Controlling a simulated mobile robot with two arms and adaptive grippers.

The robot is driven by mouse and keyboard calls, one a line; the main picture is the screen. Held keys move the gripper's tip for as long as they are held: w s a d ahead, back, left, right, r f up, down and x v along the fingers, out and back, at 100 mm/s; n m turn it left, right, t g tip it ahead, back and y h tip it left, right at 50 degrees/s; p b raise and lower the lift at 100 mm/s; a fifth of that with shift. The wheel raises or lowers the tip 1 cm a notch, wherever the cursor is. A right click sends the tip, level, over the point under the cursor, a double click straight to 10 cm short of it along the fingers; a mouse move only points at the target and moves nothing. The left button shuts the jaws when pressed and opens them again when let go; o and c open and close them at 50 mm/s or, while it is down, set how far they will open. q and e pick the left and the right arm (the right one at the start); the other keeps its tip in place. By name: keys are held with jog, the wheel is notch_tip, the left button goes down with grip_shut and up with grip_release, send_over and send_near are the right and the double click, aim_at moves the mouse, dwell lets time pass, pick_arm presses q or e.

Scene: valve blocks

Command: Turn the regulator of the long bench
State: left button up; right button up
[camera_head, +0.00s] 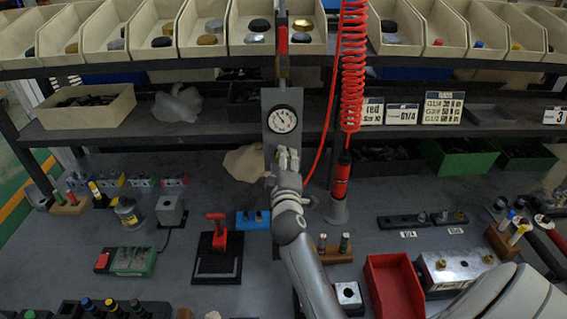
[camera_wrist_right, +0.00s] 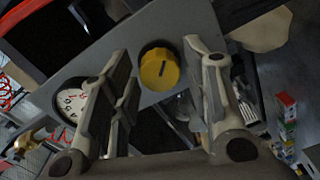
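The regulator is a grey upright plate (camera_head: 272,104) with a round white gauge (camera_head: 284,119) at the middle of the bench. Its yellow knob (camera_wrist_right: 159,70), with a dark mark on its face, shows in the right wrist view. In the head view the knob is hidden behind my right gripper (camera_head: 287,157), which is just below the gauge. In the wrist view my right gripper (camera_wrist_right: 158,72) is open, with a finger on each side of the knob and visible gaps between. The gauge also shows at the left there (camera_wrist_right: 72,103). My left gripper is not in view.
A red coiled hose (camera_head: 352,65) hangs just right of the regulator. A red-handled clamp (camera_head: 216,235) and a red bin (camera_head: 394,287) stand on the bench. Shelves with several beige bins run along the back. The bench left of my arm has some clear patches.

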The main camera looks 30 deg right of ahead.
jog(key=shift+o, duration=0.3)
jog(key=v, duration=0.7)
jog(key=shift+s+a, duration=0.2)
dwell(0.4)
